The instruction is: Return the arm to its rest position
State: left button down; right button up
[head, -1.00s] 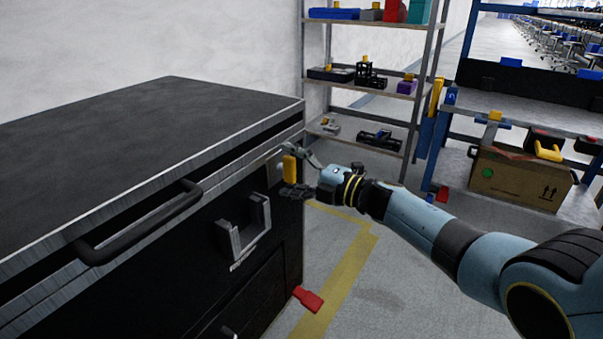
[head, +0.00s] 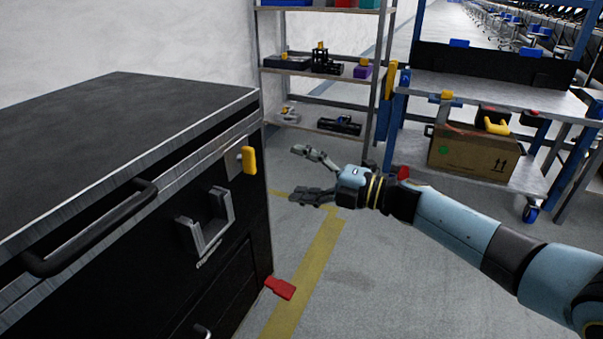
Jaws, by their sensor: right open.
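My right gripper (head: 303,173) is open and empty, with its two fingers spread apart and pointing left. It is in the air to the right of the black cabinet (head: 110,105), apart from it. My right arm (head: 455,225) reaches in from the lower right. A yellow piece (head: 249,160) is on the cabinet's front near its right corner, left of the gripper and not touched by it. My left gripper is not in view.
The cabinet has a black bar handle (head: 95,232) and a grey bracket (head: 206,222). A red piece (head: 280,288) is low at its corner. A shelf rack (head: 312,85) and a blue-framed workbench (head: 520,92) with a cardboard box (head: 470,155) stand behind. The floor (head: 365,270) is clear.

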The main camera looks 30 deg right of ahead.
jog(key=s+d+f+m+g+h+p, duration=0.2)
jog(key=s+f+m+h+p, duration=0.25)
jog(key=s+f+m, duration=0.6)
jog(key=s+d+f+m+g+h+p, duration=0.25)
jog(key=s+f+m+h, duration=0.3)
jog(key=s+f, duration=1.05)
jog(key=s+f+m+g, duration=0.2)
jog(key=s+m+g, duration=0.1)
jog(key=s, duration=0.7)
jog(key=s+f+m+g+h+p, duration=0.1)
jog(key=s+f+m+g, duration=0.2)
jog(key=s, duration=0.7)
jog(key=s+f+m+g, duration=0.2)
jog(key=s+g, duration=0.1)
jog(key=s, duration=0.7)
jog(key=shift+f+m+h, duration=0.25)
jog(key=shift+m+h, duration=0.15)
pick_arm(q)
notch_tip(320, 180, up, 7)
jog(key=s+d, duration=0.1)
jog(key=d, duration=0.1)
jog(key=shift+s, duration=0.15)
pick_arm(e)
jog(key=shift+s, duration=0.3)
jog(key=shift+c, duration=0.2)
